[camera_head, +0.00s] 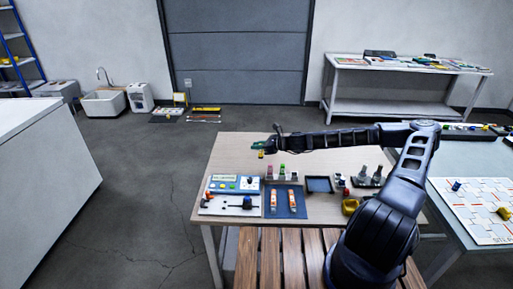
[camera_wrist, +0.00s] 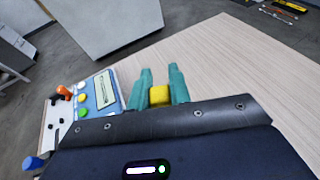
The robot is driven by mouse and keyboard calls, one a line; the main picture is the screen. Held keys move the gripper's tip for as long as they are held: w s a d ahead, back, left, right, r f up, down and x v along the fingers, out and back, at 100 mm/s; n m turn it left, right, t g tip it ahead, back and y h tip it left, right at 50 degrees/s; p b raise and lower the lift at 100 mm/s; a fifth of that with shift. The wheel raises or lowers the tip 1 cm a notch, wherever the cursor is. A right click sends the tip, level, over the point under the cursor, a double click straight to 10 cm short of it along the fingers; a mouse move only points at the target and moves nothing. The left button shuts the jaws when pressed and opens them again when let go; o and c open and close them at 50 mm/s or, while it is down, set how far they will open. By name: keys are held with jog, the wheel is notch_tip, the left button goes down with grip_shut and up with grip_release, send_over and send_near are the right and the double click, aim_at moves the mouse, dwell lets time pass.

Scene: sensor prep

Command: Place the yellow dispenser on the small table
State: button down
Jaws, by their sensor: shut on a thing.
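My gripper (camera_head: 263,146) is shut on the yellow dispenser (camera_head: 261,154), above the far part of the light wood table (camera_head: 235,147). In the wrist view, the yellow dispenser (camera_wrist: 159,95) shows as a small yellow block between the two teal fingers of my gripper (camera_wrist: 160,85). Its lower part is hidden behind the dark gripper body. The bare wood tabletop (camera_wrist: 215,60) spreads beyond the fingers. I cannot tell the exact gap between the dispenser and the tabletop.
A blue-white button panel (camera_head: 236,184), small bottles (camera_head: 282,172), a blue mat (camera_head: 282,212) and a yellow item (camera_head: 350,207) occupy the table's nearer part. A slatted wooden surface (camera_head: 270,255) lies in front. A white board (camera_head: 470,212) lies on the right table. The far tabletop is clear.

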jog(key=s+d+m+t+h, duration=0.3)
jog(key=d+m+t+h, duration=0.2)
jog(key=d+m+h, duration=0.3)
jog(key=s+d+m+t+h, duration=0.3)
jog(key=d+m+t+h, duration=0.25)
jog(key=d, duration=0.45)
jog(key=shift+m+g, duration=0.25)
jog(key=shift+g, duration=0.1)
jog(key=shift+w+d+f, duration=0.1)
jog(key=shift+f, duration=1.4)
jog(key=shift+w+d+f, duration=0.1)
jog(key=shift+f, duration=1.4)
jog(key=shift+f, duration=0.3)
jog(key=c, duration=1.2)
grip_release()
